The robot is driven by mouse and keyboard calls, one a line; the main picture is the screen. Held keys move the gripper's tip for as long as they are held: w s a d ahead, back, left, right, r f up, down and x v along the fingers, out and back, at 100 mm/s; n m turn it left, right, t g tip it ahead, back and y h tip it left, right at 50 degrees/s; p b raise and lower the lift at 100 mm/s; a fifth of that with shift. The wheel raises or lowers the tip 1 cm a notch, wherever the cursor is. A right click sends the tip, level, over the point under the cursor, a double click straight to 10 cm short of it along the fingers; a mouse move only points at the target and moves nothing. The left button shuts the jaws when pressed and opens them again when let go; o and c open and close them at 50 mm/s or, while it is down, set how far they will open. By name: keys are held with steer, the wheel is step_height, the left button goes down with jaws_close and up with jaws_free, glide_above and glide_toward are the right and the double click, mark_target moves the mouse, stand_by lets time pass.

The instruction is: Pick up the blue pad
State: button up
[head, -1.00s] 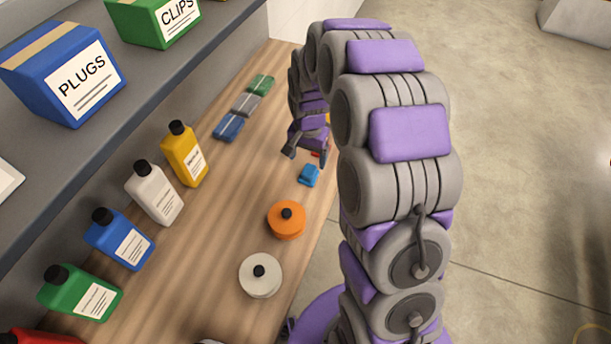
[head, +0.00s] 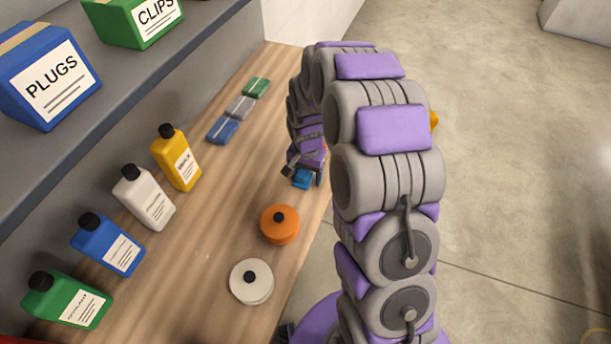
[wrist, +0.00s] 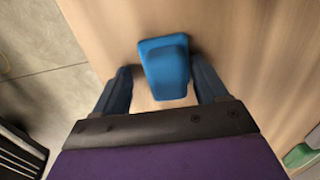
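The bright blue pad (head: 302,180) lies on the wooden bench top near its right edge, partly hidden by my gripper (head: 304,174) in the head view. In the wrist view the blue pad (wrist: 165,68) sits between the two dark fingers of my gripper (wrist: 160,72). The fingers are apart, one on each side of the pad's near part. A narrow gap shows at the left finger; the right finger is very close to the pad, and I cannot tell if it touches.
An orange round container (head: 279,225) and a white one (head: 251,282) stand nearer on the bench. Bottles, including a yellow one (head: 176,158), line the left under a shelf (head: 160,85). Blue, grey and green packs (head: 240,107) lie farther back. Floor (head: 520,200) is open right.

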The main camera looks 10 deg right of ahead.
mark_target(302, 173)
steer(key=shift+c, duration=0.8)
steer(key=shift+a, duration=0.85)
steer(key=c, duration=0.7)
steer(key=shift+d+r, duration=0.15)
steer(key=shift+d, duration=0.45)
steer(key=shift+c, duration=0.3)
steer(key=r, duration=0.1)
steer(key=a+r+p, duration=0.1)
steer(key=r, duration=0.1)
steer(key=shift+s+d+r, duration=0.1)
steer(key=shift+s+r, duration=0.15)
steer(key=shift+s, duration=0.05)
steer(key=s+d+p, duration=0.1)
steer(key=s+d, duration=0.3)
steer(key=s, duration=0.2)
steer(key=s+d+r+p, duration=0.1)
steer(key=s+d, duration=0.2)
steer(key=s, duration=0.4)
steer(key=shift+s+d+r, duration=0.15)
steer(key=shift+s+d, duration=0.1)
steer(key=shift+d, duration=0.15)
